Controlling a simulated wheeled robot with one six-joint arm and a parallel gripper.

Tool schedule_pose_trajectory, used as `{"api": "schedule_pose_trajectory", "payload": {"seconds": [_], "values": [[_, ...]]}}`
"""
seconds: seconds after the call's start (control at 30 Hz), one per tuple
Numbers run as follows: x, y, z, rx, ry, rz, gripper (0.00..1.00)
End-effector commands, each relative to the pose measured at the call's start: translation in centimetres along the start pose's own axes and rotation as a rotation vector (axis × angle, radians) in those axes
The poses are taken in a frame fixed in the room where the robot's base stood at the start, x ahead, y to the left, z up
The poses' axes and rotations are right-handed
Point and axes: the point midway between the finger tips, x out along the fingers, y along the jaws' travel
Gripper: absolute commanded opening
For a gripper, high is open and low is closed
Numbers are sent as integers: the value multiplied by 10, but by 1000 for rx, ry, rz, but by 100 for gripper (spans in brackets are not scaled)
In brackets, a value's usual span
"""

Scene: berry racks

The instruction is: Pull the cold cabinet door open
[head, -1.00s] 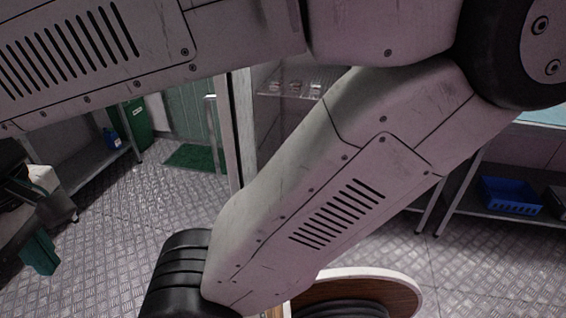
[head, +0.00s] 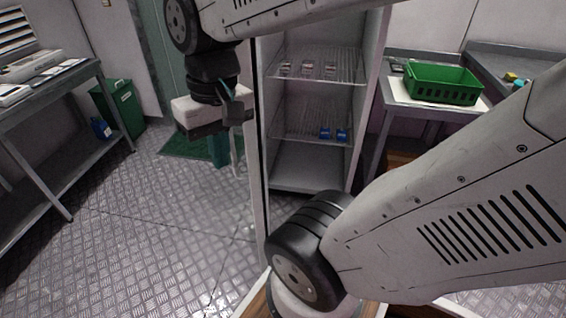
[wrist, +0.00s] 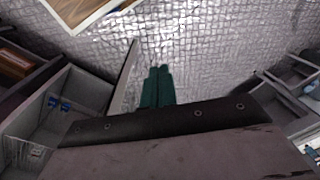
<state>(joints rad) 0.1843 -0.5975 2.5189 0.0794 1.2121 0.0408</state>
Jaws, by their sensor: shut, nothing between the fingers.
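The cold cabinet (head: 305,170) stands open in the middle of the head view, its shelves showing. Its door (head: 258,215) is seen nearly edge-on at the cabinet's left, swung out toward me. A vertical grey handle (head: 236,152) shows on the door's left side. My gripper (head: 218,160) is left of the door, close to the handle, with green fingers pointing down. In the wrist view, my gripper (wrist: 157,72) has its green fingers together and empty. The door (wrist: 125,80) stands out from the cabinet (wrist: 38,103) just left of the fingers; I see a gap between them.
A green crate (head: 443,84) sits on a bench at the right. A grey table (head: 60,90) and a green bin (head: 118,108) stand at the left. The floor (head: 150,230) left of the door is clear. Small packs (head: 334,134) lie on the cabinet shelves.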

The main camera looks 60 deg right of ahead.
Motion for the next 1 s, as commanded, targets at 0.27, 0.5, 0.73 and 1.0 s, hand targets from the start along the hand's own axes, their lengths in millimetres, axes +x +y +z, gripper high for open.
{"api": "schedule_pose_trajectory", "payload": {"seconds": [0.27,0.5,0.73,1.0], "values": [[45,81,-59,595,-188,-179,0],[97,180,-77,1112,-297,-381,0],[153,277,-89,1677,-334,-628,0],[192,344,-93,2075,-342,-809,0]]}}
